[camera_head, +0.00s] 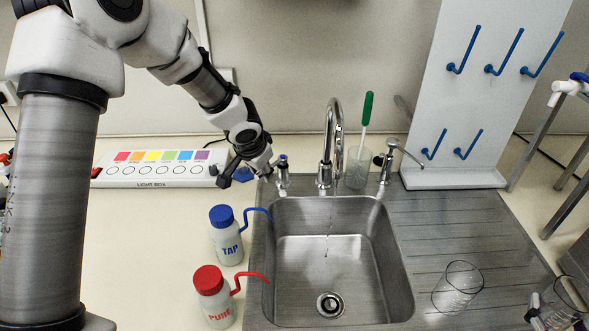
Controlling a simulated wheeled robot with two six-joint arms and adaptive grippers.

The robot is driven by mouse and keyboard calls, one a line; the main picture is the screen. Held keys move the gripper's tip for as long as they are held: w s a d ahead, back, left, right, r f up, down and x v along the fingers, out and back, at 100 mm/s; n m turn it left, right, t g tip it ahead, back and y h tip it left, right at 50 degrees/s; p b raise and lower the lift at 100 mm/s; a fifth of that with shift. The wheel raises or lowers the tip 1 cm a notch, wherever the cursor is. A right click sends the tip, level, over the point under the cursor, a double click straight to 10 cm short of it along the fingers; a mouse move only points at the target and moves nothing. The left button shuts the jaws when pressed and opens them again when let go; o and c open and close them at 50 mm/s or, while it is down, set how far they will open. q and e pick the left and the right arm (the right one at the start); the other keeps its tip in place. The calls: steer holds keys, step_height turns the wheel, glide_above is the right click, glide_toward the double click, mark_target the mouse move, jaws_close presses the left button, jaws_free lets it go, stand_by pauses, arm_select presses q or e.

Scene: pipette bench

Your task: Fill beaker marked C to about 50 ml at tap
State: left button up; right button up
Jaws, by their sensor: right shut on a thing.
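The chrome tap (333,140) stands behind the steel sink (335,262), with a thin streak like water below its spout. A small valve with a dark knob (283,172) is at its left. My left gripper (232,174) is just left of that knob, pointing down; whether its fingers are open or shut is unclear. My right gripper (541,312) is at the bottom right corner, shut on a clear glass beaker (571,294) cut off by the frame edge. Another clear beaker (458,288) sits on the draining board. I cannot read a letter C on either.
Wash bottles marked TAP (228,240) and PURE (214,300) stand left of the sink. A glass with a green-handled brush (365,120) is behind it. A white rack with blue pegs (470,90) stands at the back right. The draining board (440,225) is mostly clear.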

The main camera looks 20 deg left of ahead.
arm_select(q)
steer(key=v, duration=1.2)
